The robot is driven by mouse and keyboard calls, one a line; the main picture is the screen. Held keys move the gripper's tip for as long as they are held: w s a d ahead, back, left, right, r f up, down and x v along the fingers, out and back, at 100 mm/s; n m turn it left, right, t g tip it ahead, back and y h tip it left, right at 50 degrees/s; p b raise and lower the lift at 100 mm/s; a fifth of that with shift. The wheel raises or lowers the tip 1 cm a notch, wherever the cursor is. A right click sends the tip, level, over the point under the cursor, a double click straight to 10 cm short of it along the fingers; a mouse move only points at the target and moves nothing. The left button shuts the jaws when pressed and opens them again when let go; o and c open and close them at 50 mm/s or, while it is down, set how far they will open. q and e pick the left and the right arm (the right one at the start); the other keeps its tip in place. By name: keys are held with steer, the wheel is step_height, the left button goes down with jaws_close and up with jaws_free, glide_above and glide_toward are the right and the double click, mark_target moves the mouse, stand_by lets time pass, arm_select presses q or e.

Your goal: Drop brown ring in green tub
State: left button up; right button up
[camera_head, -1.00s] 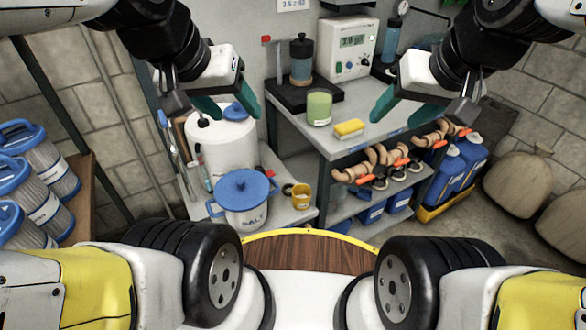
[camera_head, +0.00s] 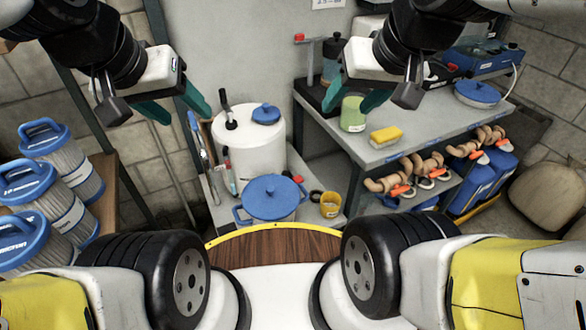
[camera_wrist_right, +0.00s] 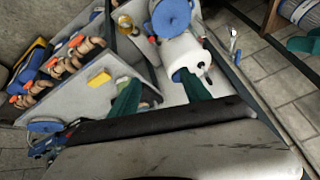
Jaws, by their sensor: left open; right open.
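The green tub (camera_head: 352,113) is a small pale green cup standing upright on the grey bench top, near its left edge. I cannot pick out a clearly brown ring; a small dark ring (camera_head: 316,196) lies beside the yellow cup (camera_head: 330,204) on the lower shelf, its colour hard to tell. My right gripper (camera_head: 344,109) is open, with its teal fingers in front of the green tub in the head view; nothing is held. My left gripper (camera_head: 188,117) is open and empty, left of the white drum.
A yellow sponge (camera_head: 386,135) lies right of the tub. A white drum (camera_head: 250,150) and a blue-lidded pot (camera_head: 272,198) stand left of the bench. Filter cartridges (camera_head: 60,168) stand at far left. Pipe fittings (camera_head: 430,168) fill the shelf below the bench top.

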steer(key=w+a, duration=0.1)
steer(key=n+g+h, duration=0.2)
steer(key=n+g, duration=0.2)
steer(key=g, duration=0.2)
glide_above(316, 195)
step_height(316, 195, down, 44)
step_height(316, 195, down, 8)
steer(key=shift+s+a+f, duration=0.1)
